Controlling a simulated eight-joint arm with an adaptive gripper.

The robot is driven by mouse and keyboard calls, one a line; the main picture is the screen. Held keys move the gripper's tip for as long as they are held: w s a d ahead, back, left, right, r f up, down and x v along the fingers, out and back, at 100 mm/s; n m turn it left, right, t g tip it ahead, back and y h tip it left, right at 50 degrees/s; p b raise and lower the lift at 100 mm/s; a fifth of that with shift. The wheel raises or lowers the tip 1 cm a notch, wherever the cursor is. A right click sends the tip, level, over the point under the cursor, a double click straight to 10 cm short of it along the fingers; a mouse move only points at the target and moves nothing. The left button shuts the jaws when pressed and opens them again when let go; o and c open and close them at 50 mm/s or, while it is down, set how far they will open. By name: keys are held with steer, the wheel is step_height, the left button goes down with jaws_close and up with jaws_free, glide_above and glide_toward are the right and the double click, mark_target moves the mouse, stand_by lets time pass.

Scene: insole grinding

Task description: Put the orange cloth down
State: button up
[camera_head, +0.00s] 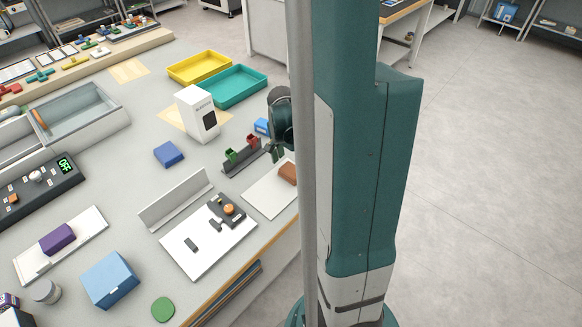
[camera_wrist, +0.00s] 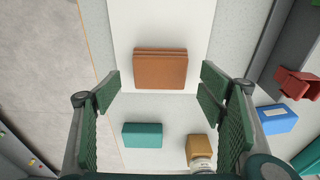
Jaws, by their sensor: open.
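The orange cloth (camera_wrist: 160,70) is a folded brown-orange block lying on a white board (camera_wrist: 122,40) in the wrist view. In the head view the cloth (camera_head: 287,172) lies at the board's far right, partly hidden by my column. My gripper (camera_wrist: 160,96) is open, with its green fingers apart on either side of the picture. The cloth shows ahead of the fingertips, between them in the picture, and nothing is held. In the head view my gripper (camera_head: 276,152) is just behind the cloth, partly hidden.
A teal block (camera_wrist: 142,135) and a yellowish block (camera_wrist: 200,148) lie near the gripper. Red (camera_wrist: 297,84) and blue (camera_wrist: 277,118) items stand to the right. In the head view, a white box (camera_head: 196,114) and a grey rack (camera_head: 242,160) stand left of my gripper.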

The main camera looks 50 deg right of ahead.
mark_target(288, 173)
step_height(288, 173, up, 8)
steer(key=p, duration=0.1)
steer(key=shift+a, duration=0.45)
stand_by(0.7)
steer(key=shift+a, duration=0.1)
steer(key=w+a+r+n+t, duration=0.1)
steer(key=a+r+n+t, duration=0.1)
steer(key=a+r+n, duration=0.35)
steer(key=w+a+r+n+t, duration=0.1)
steer(key=a+r+n, duration=0.2)
steer(key=a+r, duration=0.55)
steer(key=s+a+r+n+t, duration=0.1)
steer(key=s+a+n, duration=0.1)
steer(key=a, duration=0.4)
steer(key=s+a+r+n+t+y, duration=0.1)
steer(key=s+a+n, duration=0.1)
steer(key=a+n, duration=0.2)
steer(key=s+a+r+n+t, duration=0.2)
steer(key=a+n, duration=0.1)
steer(key=a, duration=0.7)
